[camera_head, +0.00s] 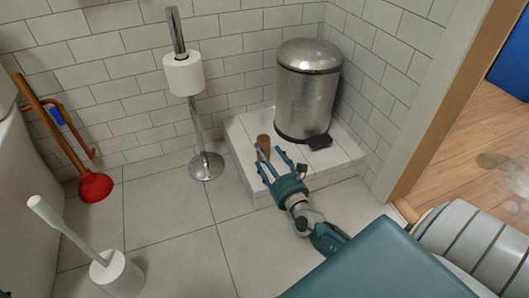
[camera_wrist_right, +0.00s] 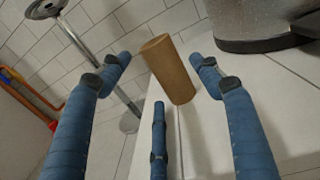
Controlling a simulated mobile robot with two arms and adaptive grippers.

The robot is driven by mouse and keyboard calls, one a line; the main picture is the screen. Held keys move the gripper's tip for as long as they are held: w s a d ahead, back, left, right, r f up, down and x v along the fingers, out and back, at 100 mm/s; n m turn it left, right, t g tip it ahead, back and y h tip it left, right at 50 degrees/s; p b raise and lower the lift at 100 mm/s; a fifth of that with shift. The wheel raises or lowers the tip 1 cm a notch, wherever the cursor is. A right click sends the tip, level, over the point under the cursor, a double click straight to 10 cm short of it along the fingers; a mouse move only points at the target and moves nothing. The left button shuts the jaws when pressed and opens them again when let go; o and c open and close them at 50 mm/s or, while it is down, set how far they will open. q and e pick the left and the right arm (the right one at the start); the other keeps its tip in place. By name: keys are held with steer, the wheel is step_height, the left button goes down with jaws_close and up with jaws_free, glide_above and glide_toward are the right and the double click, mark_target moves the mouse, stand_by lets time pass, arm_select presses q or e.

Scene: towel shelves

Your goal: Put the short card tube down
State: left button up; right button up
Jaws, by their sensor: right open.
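The short card tube (camera_head: 264,143) is brown and stands on the white tiled ledge (camera_head: 244,160), left of the metal bin. In the right wrist view the tube (camera_wrist_right: 169,69) stands just ahead of my fingers and looks tilted in the picture. My right gripper (camera_head: 272,163) is open in the head view, with its blue fingers close to the tube on its near side. In the right wrist view the right gripper (camera_wrist_right: 160,75) has its fingers spread on both sides with a gap to the tube. My left gripper does not show.
A metal pedal bin (camera_head: 309,90) stands on the ledge right of the tube. A toilet roll (camera_head: 183,74) hangs on a chrome stand left of the ledge. A red plunger (camera_head: 95,186) and a white toilet brush (camera_head: 117,273) stand further left. The floor between is clear.

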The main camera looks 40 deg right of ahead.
steer(key=s+a+p, duration=0.2)
steer(key=s+p, duration=0.1)
steer(key=s, duration=0.7)
steer(key=shift+s, duration=0.15)
